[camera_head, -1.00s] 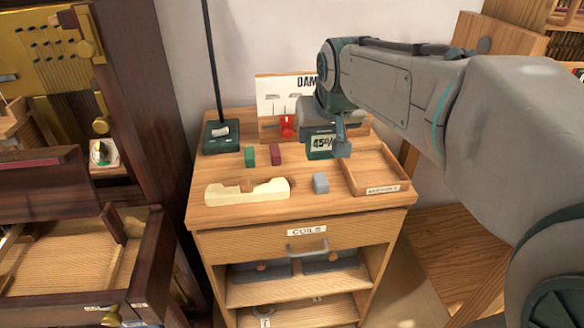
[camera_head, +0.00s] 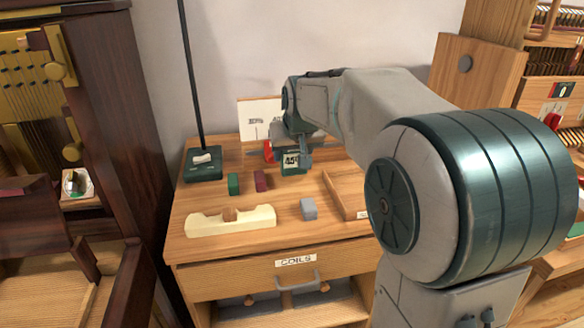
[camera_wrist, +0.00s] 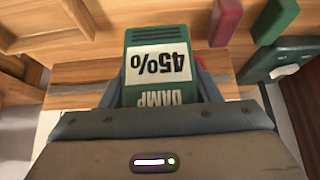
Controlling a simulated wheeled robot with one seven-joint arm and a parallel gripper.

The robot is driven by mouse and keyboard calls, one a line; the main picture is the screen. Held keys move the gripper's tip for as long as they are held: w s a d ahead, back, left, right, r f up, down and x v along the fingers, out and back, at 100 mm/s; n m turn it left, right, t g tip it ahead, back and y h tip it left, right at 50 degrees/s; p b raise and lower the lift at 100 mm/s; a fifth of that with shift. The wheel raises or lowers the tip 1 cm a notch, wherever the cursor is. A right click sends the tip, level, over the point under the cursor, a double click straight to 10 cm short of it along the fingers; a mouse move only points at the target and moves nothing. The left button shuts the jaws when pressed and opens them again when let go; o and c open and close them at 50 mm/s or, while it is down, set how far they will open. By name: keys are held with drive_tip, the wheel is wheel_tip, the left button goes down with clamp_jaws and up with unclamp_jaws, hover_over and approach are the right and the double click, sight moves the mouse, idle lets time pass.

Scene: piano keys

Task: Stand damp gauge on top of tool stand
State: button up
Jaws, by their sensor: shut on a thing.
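The damp gauge is a small dark green box (camera_head: 292,162) with a white label reading 45%. My gripper (camera_head: 298,150) is shut on it, over the back part of the wooden stand's top (camera_head: 205,245). This stand has a COILS drawer and is likely the tool stand. In the wrist view the gauge (camera_wrist: 155,42) shows upside down, between the two fingers (camera_wrist: 158,88), with DAMP on its face. It looks upright in the head view. I cannot tell whether its base touches the wood.
A green block (camera_head: 234,184) and a dark red block (camera_head: 261,181) stand left of the gauge. A cream notched piece (camera_head: 230,222), a grey block (camera_head: 308,208) and a shallow wooden tray (camera_head: 335,195) are nearer. A dark lamp-like base with a pole (camera_head: 202,165) is at back left.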

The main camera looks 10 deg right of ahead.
sight(293, 165)
drive_tip(key=shift+f+b, duration=0.65)
drive_tip(key=shift+f, duration=1.25)
drive_tip(key=shift+f, duration=0.2)
drive_tip(key=o, duration=1)
drive_tip(key=shift+o, duration=0.2)
drive_tip(key=shift+r, duration=0.1)
drive_tip(key=shift+r, duration=0.3)
drive_tip(key=p+v, duration=0.3)
drive_tip(key=v, duration=0.9)
drive_tip(key=s+d+f+g, duration=0.1)
drive_tip(key=s+f+g, duration=0.4)
drive_tip(key=s+f, duration=1.3)
drive_tip(key=s, duration=0.4)
drive_tip(key=shift+d+f, duration=0.15)
drive_tip(key=shift+f, duration=0.15)
